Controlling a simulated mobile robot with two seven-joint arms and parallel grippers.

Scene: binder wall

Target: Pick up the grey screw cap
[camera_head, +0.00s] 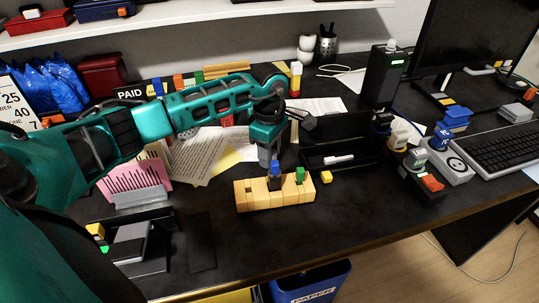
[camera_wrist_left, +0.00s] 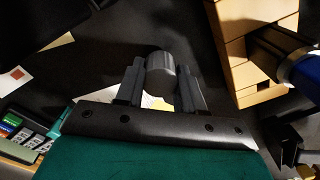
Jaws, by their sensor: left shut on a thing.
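The grey screw cap (camera_wrist_left: 160,73) is a short dark-grey cylinder between the two fingers of my left gripper (camera_wrist_left: 158,88) in the wrist view. The fingers touch it from both sides, and its rounded end stands out past the fingertips. In the head view my left gripper (camera_head: 267,157) points down just behind the pale wooden block (camera_head: 250,195). I cannot make out the cap there. My right gripper is not in view.
The wooden block holds a blue-topped piece (camera_head: 275,169) and a green piece (camera_head: 300,174), close to my gripper. A yellow cube (camera_head: 326,176) lies to its right, and a black tray (camera_head: 345,150) with a white marker stands behind. Papers lie at left.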

